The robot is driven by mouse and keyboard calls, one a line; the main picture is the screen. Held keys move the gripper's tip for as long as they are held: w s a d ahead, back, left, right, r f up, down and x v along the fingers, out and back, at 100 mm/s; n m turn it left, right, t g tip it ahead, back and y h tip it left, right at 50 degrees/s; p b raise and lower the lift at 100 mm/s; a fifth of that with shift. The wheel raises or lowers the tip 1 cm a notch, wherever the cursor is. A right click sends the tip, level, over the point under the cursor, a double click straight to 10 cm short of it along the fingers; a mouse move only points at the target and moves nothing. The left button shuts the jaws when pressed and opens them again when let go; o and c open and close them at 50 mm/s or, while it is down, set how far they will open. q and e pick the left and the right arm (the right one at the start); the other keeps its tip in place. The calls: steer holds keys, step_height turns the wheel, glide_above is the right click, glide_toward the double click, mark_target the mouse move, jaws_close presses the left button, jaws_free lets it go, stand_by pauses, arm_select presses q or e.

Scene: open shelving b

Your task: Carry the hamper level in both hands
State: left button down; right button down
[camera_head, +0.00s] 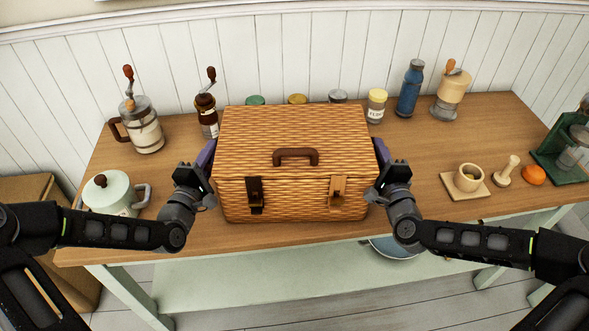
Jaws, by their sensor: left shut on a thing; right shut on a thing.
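The wicker hamper (293,160) is a closed woven box in the middle of the head view, at the wooden table. It has a dark brown handle on its lid and two front straps, one dark and one tan. It looks level. My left gripper (205,165) is shut at the hamper's left side, on a purple part there. My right gripper (381,160) is shut at its right side, also by a purple part. The fingertips are partly hidden. I cannot tell whether the hamper's base touches the table.
The wooden table (420,150) holds a glass jar grinder (145,130), a dark mill (207,115), several lidded jars behind the hamper, a blue bottle (410,90), a wooden grinder (452,95), a mortar (468,178), a pestle (507,171) and an orange (533,175). A pale pot (110,195) stands front left.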

arm_select(q)
steer(key=shift+r, duration=0.2)
arm_select(e)
steer(key=shift+r, duration=0.15)
